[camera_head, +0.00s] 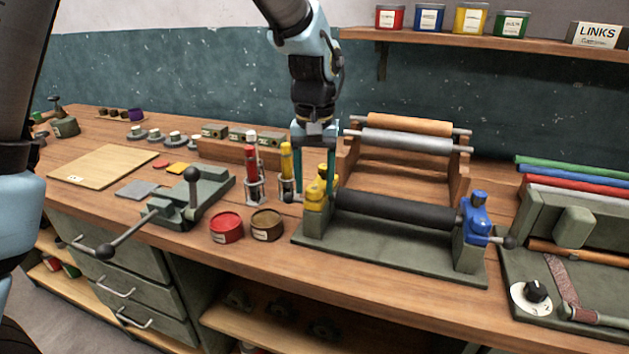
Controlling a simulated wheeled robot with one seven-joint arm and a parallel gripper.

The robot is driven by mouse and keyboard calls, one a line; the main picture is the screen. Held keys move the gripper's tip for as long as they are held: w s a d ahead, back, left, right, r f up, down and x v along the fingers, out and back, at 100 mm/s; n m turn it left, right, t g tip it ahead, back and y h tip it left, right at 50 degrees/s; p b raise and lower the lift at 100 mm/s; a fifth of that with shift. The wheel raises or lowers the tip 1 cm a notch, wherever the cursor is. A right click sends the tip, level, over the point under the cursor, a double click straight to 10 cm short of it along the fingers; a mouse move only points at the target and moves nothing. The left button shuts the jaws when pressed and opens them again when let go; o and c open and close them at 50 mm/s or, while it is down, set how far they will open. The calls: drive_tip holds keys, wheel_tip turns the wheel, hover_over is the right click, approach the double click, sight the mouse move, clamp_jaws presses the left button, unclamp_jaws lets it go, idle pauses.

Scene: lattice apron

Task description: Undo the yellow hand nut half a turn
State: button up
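The yellow hand nut (317,198) sits on top of the left end support of a roller stand, above the left end of a black roller (395,210). My gripper (315,190) points straight down over it. Its two thin teal fingers are spread apart, one to the left and one to the right of the nut's upper part in this view. I cannot tell whether either finger touches the nut. The fingers hide part of it. A matching blue hand nut (476,212) sits on the right end support.
Red and yellow handled tools (251,165) stand in holders just left of my gripper. Red (227,228) and brown (267,226) tins sit at the bench's front. A lever clamp (190,200) is further left. A grey roller (415,141) lies behind. A shelf (480,38) hangs above.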

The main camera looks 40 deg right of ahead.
sight(314, 188)
drive_tip(key=shift+o, duration=0.8)
wheel_tip(314, 188, up, 11)
drive_tip(key=b, duration=0.2)
drive_tip(key=shift+f, duration=0.1)
